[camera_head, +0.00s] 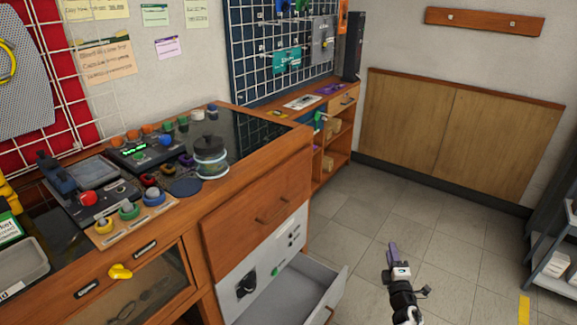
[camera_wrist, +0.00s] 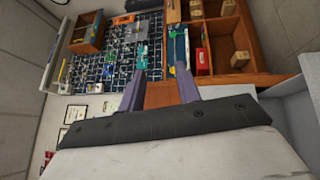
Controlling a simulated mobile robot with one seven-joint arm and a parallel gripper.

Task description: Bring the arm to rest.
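My gripper (camera_head: 393,254) is raised over the floor at the lower right in the head view, to the right of the pulled-out drawer. Its purple fingers point upward in the picture. In the wrist view the two fingers (camera_wrist: 162,84) stand apart with nothing between them, so the gripper is open and empty. It touches nothing that I can see. Only the dark end of my arm shows below the gripper in the head view; the rest is out of the picture.
The grey drawer (camera_head: 292,296) stands open below the wooden workbench (camera_head: 262,192). A jar with a dark lid (camera_head: 211,158) and several coloured knobs are on the bench. A shelf rack (camera_head: 556,262) stands at the right edge. The tiled floor (camera_head: 400,205) between is clear.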

